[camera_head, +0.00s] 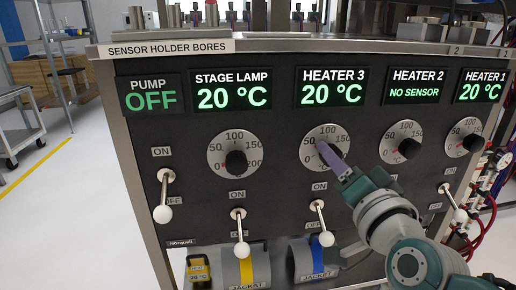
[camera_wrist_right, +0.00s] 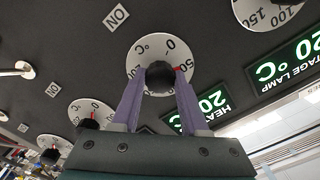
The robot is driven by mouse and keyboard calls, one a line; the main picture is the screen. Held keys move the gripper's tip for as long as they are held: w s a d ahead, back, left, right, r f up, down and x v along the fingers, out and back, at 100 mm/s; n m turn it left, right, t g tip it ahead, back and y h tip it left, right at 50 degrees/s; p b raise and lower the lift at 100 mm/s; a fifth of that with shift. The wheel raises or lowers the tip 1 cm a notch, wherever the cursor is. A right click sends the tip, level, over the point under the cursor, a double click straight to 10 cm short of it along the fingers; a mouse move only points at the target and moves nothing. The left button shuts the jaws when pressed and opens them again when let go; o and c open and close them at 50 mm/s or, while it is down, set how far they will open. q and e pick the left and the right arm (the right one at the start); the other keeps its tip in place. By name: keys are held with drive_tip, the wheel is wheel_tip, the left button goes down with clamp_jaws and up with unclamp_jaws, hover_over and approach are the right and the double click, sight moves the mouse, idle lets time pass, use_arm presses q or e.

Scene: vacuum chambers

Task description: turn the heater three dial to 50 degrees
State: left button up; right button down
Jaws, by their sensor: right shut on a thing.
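The heater three dial (camera_head: 326,134) is a white round scale under the "HEATER 3" display (camera_head: 332,88), which reads 20 °C. My left gripper is not in view.
The stage lamp dial (camera_head: 235,154) is to the left, and the heater 2 dial (camera_head: 401,143) is close on the right. Below are white-knobbed levers, including one (camera_head: 326,238) under heater three. Open floor lies left of the panel.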

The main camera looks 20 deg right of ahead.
drive_tip(key=shift+m, duration=0.4)
drive_tip(key=shift+c, duration=2.1)
unclamp_jaws()
drive_tip(key=p+v, duration=0.3)
drive_tip(key=v, duration=0.7)
